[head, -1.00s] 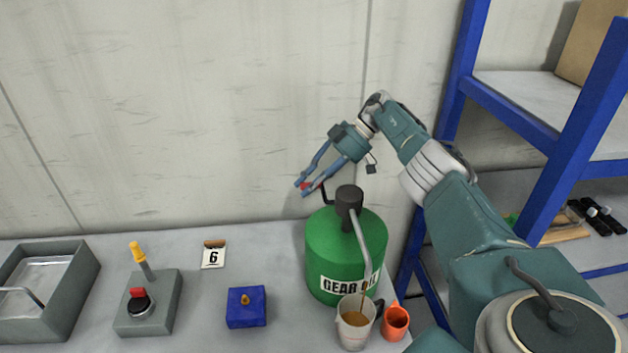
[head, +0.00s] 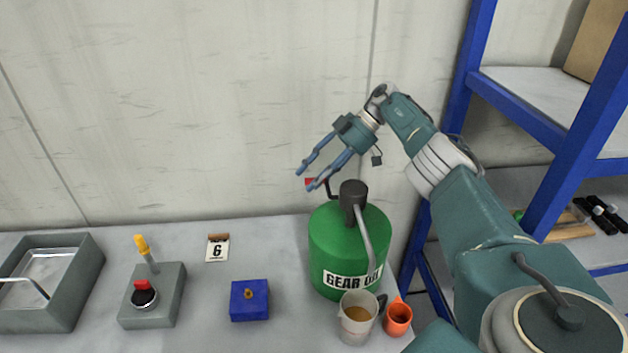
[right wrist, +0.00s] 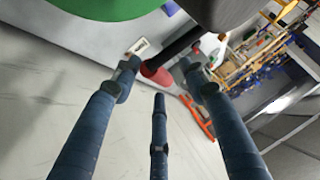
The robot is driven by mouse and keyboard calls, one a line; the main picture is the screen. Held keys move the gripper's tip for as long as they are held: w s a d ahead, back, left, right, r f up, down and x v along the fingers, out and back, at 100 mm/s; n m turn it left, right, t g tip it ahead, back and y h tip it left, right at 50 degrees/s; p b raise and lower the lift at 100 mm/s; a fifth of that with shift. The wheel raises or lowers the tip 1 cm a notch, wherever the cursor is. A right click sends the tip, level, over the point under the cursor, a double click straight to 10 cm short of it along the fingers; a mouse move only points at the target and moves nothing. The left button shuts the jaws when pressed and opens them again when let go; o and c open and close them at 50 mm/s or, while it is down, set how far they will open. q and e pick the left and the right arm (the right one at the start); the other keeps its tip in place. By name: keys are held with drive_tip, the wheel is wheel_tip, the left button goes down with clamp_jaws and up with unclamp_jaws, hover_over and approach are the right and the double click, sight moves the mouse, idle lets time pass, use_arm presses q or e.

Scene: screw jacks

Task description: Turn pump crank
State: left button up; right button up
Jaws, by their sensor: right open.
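The green gear oil drum (head: 335,240) stands on the table with a dark pump head (head: 353,190) and grey spout on top. The pump crank is a thin dark arm ending in a red handle (head: 309,182) at the pump's left. My right gripper (head: 306,177) is open at the handle, which partly shows by its fingertips. In the right wrist view, the red crank handle (right wrist: 154,72) lies between the spread fingers of the gripper (right wrist: 160,82); contact cannot be told. A measuring cup (head: 358,318) with brown oil stands below the spout. My left gripper is not seen.
An orange cup (head: 398,318) stands beside the measuring cup. A blue box (head: 249,300), a grey switch box (head: 152,296), a number 6 card (head: 217,248) and a grey tray (head: 75,300) are further left. A blue-framed shelf (head: 560,180) stands at the right.

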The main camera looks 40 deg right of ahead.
wheel_tip(320, 180, up, 9)
drive_tip(key=shift+s+f, duration=0.1)
idle(0.3)
